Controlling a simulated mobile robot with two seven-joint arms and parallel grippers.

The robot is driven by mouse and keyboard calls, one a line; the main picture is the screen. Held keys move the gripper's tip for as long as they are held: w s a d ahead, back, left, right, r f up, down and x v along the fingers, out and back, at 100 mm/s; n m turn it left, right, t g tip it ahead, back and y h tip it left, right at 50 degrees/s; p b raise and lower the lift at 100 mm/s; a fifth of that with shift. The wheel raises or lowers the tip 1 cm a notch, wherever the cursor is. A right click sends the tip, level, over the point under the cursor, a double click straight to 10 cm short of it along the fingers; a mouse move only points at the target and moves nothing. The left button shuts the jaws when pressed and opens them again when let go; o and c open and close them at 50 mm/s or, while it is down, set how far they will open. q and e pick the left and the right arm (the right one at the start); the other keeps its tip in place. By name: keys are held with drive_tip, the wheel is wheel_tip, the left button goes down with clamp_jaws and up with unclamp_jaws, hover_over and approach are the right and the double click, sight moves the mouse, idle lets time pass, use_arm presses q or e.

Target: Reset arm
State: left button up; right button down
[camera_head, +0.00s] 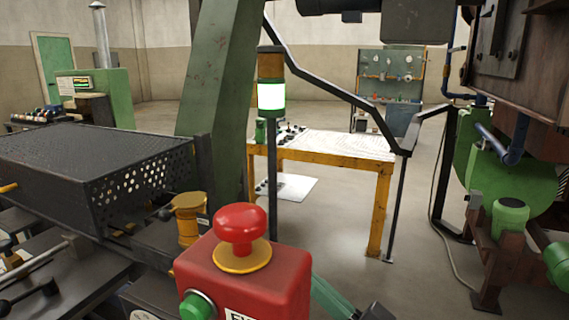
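A red box (262,285) stands close in front at the bottom middle. On top of it is a large red mushroom button (240,228) with a yellow collar (242,257) under it. A green round button (196,306) sits on the box's left front side, cut by the lower picture edge. Part of a white label with dark letters shows beside it, also cut off. I cannot make out either of my grippers in this view. No arm is seen touching the box or its buttons.
A black perforated cover (140,178) stands at the left. A signal post with a lit white-green lamp (271,97) rises behind the box. Further back are a yellow-framed table (378,205) and a gauge panel (390,80). Green and rusty machinery (510,217) fills the right. Open floor lies between.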

drive_tip(key=s+d+f+m+h+p, duration=0.1)
drive_tip(key=d+f+h, duration=0.15)
drive_tip(key=f, duration=0.55)
drive_tip(key=d+f+m+h+p, duration=0.1)
drive_tip(key=d+f+m+h, duration=0.1)
drive_tip(key=f+h, duration=0.35)
drive_tip(key=s+d+f+m+h+p, duration=0.1)
drive_tip(key=d+f+h, duration=0.1)
drive_tip(key=f, duration=0.7)
drive_tip(key=s+d+f+g+h, duration=0.2)
drive_tip(key=s+d+f, duration=0.1)
drive_tip(key=s+f, duration=0.4)
drive_tip(key=s+d+f+g+h+p, duration=0.1)
drive_tip(key=s+d+f+g+h, duration=0.1)
drive_tip(key=s+f, duration=0.5)
drive_tip(key=shift+d+f+g+h, duration=0.3)
drive_tip(key=shift+d+f+g, duration=0.35)
drive_tip(key=shift+f, duration=0.2)
drive_tip(key=shift+s, duration=0.1)
